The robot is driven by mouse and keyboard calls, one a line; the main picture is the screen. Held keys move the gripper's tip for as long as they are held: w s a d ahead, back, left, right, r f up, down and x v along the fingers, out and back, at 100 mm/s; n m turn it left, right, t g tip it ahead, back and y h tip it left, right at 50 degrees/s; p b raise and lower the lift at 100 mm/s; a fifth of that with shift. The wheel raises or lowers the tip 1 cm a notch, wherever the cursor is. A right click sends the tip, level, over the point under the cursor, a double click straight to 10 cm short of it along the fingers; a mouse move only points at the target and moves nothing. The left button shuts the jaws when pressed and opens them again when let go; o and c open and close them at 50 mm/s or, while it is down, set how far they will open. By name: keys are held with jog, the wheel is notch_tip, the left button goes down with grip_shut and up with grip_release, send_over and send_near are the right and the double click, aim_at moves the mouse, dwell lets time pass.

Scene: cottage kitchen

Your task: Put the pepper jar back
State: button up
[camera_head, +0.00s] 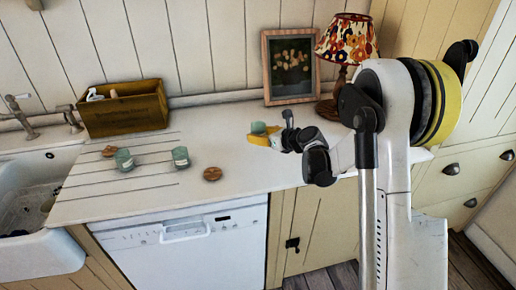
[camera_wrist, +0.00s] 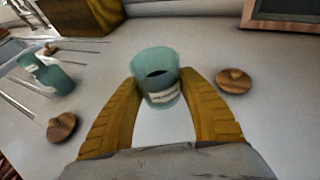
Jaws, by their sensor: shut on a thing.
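A greenish glass jar (camera_head: 258,128) with a pale label is in my gripper (camera_head: 262,137), over the right part of the worktop. In the wrist view the same jar (camera_wrist: 157,75) sits upright between the two yellow fingers (camera_wrist: 157,100), which press on its sides. It is open at the top, with something dark inside. Its label is too blurred to read, so I cannot tell if it is the pepper jar. I cannot tell whether its base touches the worktop. Two similar jars stand farther left, one (camera_head: 124,159) near the sink and one (camera_head: 180,157) beside it.
Round wooden lids lie on the worktop (camera_head: 240,190), one (camera_head: 212,173) near the front edge and one (camera_head: 109,150) by the jars. In the wrist view a lid (camera_wrist: 234,80) lies right of the held jar. A wooden box (camera_head: 122,110), picture frame (camera_head: 290,68) and lamp (camera_head: 345,45) stand behind.

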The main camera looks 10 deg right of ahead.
aim_at(258, 149)
jog(key=shift+w+f, duration=0.45)
jog(key=shift+w, duration=0.2)
jog(key=shift+s+f+b, duration=0.1)
jog(key=shift+f+b, duration=0.9)
jog(key=shift+f, duration=0.85)
jog(key=shift+f, duration=0.1)
jog(key=shift+f, duration=0.15)
jog(key=o, duration=1.2)
jog(key=shift+r, duration=0.2)
